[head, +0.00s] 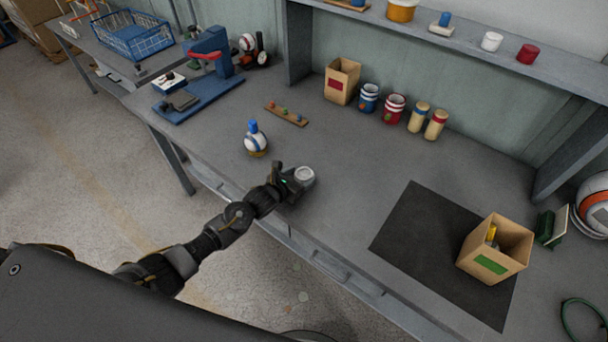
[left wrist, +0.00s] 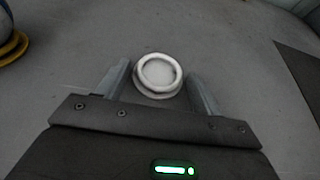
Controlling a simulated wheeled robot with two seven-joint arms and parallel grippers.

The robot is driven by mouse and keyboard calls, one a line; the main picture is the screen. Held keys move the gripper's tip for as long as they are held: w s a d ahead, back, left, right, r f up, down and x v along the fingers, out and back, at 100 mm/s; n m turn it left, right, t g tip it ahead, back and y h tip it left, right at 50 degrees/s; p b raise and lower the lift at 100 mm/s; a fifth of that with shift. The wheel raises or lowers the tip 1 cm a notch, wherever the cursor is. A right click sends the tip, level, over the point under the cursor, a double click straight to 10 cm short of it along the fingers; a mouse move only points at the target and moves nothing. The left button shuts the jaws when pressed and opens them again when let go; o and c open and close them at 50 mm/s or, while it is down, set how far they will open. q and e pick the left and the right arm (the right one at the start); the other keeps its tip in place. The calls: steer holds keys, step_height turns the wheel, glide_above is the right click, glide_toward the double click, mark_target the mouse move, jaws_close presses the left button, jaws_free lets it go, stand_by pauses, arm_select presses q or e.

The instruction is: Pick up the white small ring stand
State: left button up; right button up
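The white small ring stand (head: 304,174) sits on the grey workbench near its front edge. In the left wrist view the white ring stand (left wrist: 158,75) is a round ring with a slightly wider base, lying just ahead of and between the fingertips. My left gripper (head: 295,178) is open, low over the bench at the stand; in the left wrist view its two fingers (left wrist: 160,85) stand apart on either side of the near part of the ring. I cannot tell whether they touch it. My right gripper is not in view.
A white and blue ball (head: 256,142) on a yellow ring stands left of the gripper. A small board with colored knobs (head: 286,114) lies behind. A dark mat (head: 430,235) with an open cardboard box (head: 486,262) lies to the right. Bench between is clear.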

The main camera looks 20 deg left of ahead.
arm_select(q)
steer(key=c, duration=0.5)
steer(key=shift+c, duration=0.2)
